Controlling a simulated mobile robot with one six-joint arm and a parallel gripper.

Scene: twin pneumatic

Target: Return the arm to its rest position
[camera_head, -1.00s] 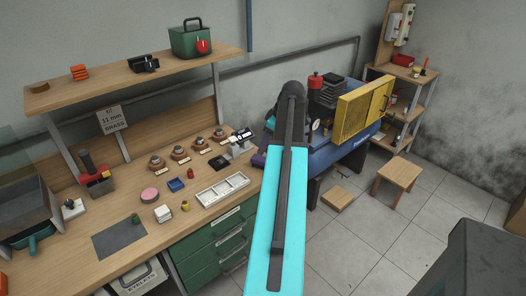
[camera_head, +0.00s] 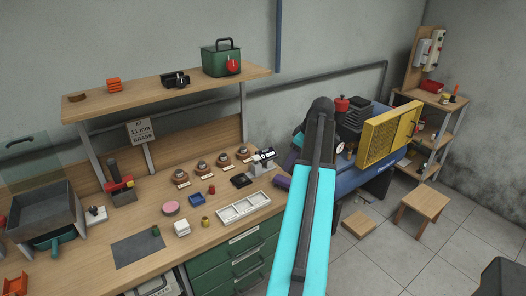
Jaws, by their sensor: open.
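My cyan and dark grey arm (camera_head: 318,210) reaches up from the bottom of the head view, right of the workbench. Its dark rounded joint (camera_head: 321,104) stands in front of the blue compressor (camera_head: 362,177). My gripper does not show; the far end of the arm is hidden behind its own links or out of sight. I cannot tell where the gripper is relative to the bench or compressor.
The wooden workbench (camera_head: 100,276) holds a white tray (camera_head: 244,207), a grey mat (camera_head: 137,250) and several small parts. A shelf (camera_head: 185,97) stands above it. A yellow guard (camera_head: 386,137) and a stool (camera_head: 424,204) are to the right. Tiled floor (camera_head: 395,265) is open there.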

